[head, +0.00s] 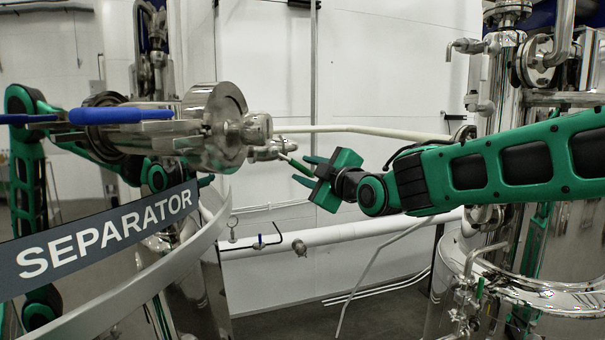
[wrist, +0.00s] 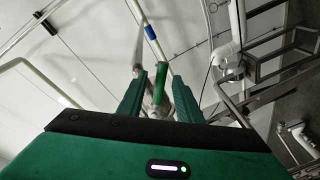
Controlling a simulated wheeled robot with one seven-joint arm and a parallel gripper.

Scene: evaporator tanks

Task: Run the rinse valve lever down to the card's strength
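A small steel valve (head: 268,151) shows left of my gripper in the head view. A thin green lever (head: 292,163) runs from it toward my fingers. In the wrist view a green-sleeved lever (wrist: 157,104) lies between my fingertips, with a gap on each side. It looks like the same lever; no label confirms that it is the rinse valve's. My gripper (head: 308,171) is open, its two fingers pointing left at the lever, and it also shows in the wrist view (wrist: 158,98). I cannot tell how deep the lever sits between the fingers. No readable card shows.
A large steel fitting (head: 213,127) with a blue handle (head: 120,116) stands left of the valve. A SEPARATOR sign (head: 105,237) crosses the lower left. Pale pipes (head: 340,232) run along the back wall. A steel tank (head: 550,285) stands right, below my arm.

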